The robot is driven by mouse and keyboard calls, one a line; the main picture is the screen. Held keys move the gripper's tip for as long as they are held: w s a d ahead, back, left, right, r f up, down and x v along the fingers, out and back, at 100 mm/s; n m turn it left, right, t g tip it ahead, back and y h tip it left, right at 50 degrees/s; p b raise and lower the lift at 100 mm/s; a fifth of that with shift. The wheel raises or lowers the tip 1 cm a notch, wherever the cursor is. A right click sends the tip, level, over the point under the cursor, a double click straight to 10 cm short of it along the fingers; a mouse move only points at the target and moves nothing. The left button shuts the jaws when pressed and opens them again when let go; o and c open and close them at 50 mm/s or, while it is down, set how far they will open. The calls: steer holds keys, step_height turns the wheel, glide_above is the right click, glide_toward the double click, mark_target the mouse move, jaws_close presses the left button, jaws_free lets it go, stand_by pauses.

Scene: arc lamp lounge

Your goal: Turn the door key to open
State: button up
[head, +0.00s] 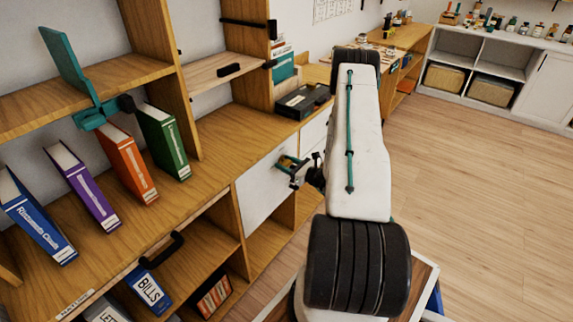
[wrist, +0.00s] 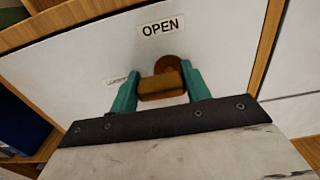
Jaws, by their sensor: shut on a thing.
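The door key (wrist: 161,87) shows in the wrist view as a brown, brass-like block between the two teal fingers of my gripper (wrist: 161,92). The gripper is shut on it. Behind the key is a round brown lock plate (wrist: 168,64) on the white door (wrist: 215,40). An "OPEN" label (wrist: 160,26) sits above the lock, and a second, smaller label (wrist: 117,81) sits to its left, partly hidden by a finger. In the head view my gripper (head: 290,168) is at the front of the white door (head: 262,187), which looks closed. The key's shaft is hidden.
Blue, purple, orange and green binders (head: 165,140) stand on the wooden counter at left. A black handle (head: 161,250) juts out from the lower cabinet. A dark box (head: 302,101) lies on the counter beyond the door. The floor (head: 470,190) at right is clear.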

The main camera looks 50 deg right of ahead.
steer(key=m, duration=0.4)
steer(key=shift+d+r+m, duration=0.15)
steer(key=shift+r+m, duration=0.1)
steer(key=shift+m, duration=0.05)
steer(key=m, duration=0.4)
steer(key=shift+d+r+m, duration=0.15)
steer(key=shift+d+m, duration=0.1)
steer(key=shift+m, duration=0.05)
steer(key=m, duration=0.4)
steer(key=shift+d+m, duration=0.25)
steer(key=shift+m, duration=0.05)
steer(key=shift+d+m, duration=0.2)
steer(key=shift+m, duration=1.8)
steer(key=shift+o, duration=0.2)
steer(key=shift+c, duration=0.2)
steer(key=o, duration=1)
